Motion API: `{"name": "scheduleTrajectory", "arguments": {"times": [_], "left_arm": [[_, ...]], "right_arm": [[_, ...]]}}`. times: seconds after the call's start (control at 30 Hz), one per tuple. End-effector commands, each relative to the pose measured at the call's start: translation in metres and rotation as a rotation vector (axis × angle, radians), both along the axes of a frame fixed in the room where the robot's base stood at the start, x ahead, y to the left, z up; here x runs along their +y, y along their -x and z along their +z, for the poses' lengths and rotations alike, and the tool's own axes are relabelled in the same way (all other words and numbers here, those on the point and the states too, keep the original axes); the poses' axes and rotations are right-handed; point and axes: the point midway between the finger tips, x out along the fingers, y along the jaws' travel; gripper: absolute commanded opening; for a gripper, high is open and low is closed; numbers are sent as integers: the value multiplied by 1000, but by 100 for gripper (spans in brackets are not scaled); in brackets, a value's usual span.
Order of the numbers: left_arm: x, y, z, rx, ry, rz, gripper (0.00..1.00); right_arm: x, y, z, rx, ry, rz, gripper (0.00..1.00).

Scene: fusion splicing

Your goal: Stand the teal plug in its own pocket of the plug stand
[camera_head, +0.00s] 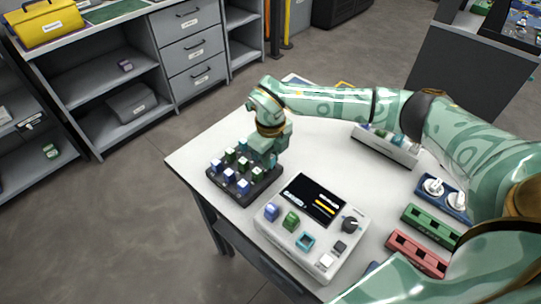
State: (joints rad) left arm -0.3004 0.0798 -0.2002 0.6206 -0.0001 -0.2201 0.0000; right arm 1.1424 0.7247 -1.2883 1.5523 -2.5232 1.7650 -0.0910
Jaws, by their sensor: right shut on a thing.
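The dark plug stand (241,199) lies at the left part of the white table, with several blue, white and green plugs upright in its pockets. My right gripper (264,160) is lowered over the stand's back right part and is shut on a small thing. That thing is mostly hidden by the fingers; it appears to be the teal plug. A small teal piece (243,144) shows just left of the fingers; I cannot tell whether it is held or stands in a pocket. The pocket under the gripper is hidden. My left gripper is out of view.
The white splicer box (335,255), with a dark screen and a teal-framed square socket (304,241), is right of the stand. A grey tray (385,147), a blue holder (443,197), a green block (430,226) and a red block (417,254) fill the right side.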

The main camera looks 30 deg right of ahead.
Motion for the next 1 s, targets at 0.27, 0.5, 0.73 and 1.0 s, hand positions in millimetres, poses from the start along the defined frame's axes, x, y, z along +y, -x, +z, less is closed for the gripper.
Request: {"name": "scheduleTrajectory", "arguments": {"times": [0.27,0.5,0.73,1.0], "left_arm": [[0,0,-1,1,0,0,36],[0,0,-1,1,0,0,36],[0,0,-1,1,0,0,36],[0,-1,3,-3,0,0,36]], "right_arm": [[0,0,-7,1,0,0,3],[0,0,-10,0,0,0,3],[0,0,-9,0,0,0,3],[0,0,-11,0,0,1,3]]}}
